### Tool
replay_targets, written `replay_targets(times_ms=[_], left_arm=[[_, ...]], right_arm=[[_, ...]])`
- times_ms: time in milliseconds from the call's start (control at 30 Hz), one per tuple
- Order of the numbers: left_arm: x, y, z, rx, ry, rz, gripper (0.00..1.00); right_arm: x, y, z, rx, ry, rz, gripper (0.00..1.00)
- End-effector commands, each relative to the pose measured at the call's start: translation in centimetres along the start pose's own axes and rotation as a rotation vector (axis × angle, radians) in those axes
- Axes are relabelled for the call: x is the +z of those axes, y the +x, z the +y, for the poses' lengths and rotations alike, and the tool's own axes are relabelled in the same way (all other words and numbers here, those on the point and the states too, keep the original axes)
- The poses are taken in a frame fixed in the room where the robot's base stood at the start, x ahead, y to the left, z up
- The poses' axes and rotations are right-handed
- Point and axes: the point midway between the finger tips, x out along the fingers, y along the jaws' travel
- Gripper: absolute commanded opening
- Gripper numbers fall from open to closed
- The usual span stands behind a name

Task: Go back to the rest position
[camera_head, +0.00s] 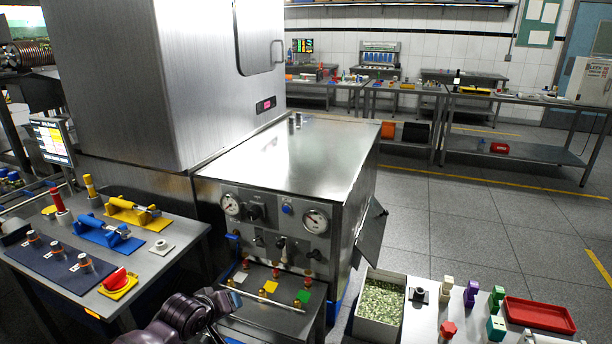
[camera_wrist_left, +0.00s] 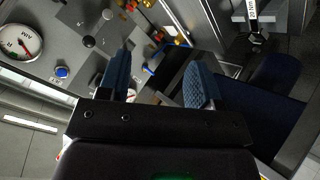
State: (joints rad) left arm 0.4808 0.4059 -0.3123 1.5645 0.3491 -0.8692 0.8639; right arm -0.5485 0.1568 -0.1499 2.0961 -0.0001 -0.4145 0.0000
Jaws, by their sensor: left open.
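My left arm comes in at the bottom of the head view, in front of the steel machine's valve panel (camera_head: 275,225). My left gripper (camera_head: 228,302) is at the left end of the low shelf (camera_head: 262,318) below that panel. In the left wrist view, the left gripper (camera_wrist_left: 160,80) shows two blue padded fingers spread apart, with nothing held between them. Gauges and knobs of the panel show behind the fingers, tilted in that view. My right gripper is not in view.
A side table (camera_head: 165,262) with blue and yellow handled fixtures and a red knob stands at the left. At the right, a bin of green pieces (camera_head: 362,328) stands beside a table with a red tray (camera_head: 540,314). Open floor (camera_head: 470,220) lies behind.

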Motion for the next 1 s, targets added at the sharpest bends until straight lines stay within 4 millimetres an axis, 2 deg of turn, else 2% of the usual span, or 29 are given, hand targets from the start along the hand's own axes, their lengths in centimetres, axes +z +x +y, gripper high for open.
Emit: replay_targets(times_ms=[100,200,367,500,767,1000], left_arm=[[0.4,-1.9,1.2,0.07,0.217,0.102,0.59],[1.4,-4.0,1.3,0.103,0.394,0.199,0.59],[4.0,-7.7,-0.1,0.096,0.602,0.323,0.59],[6.6,-10.8,-2.0,0.058,0.706,0.387,0.59],[12.1,-16.6,-6.7,-0.039,0.746,0.405,0.59],[18.6,-21.3,-11.8,-0.136,0.663,0.306,0.59]], right_arm=[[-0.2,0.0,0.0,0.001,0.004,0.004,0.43],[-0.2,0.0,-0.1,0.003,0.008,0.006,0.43],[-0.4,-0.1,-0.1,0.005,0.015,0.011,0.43],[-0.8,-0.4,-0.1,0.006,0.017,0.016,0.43],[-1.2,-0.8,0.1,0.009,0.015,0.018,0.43],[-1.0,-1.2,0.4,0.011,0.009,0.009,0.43]])
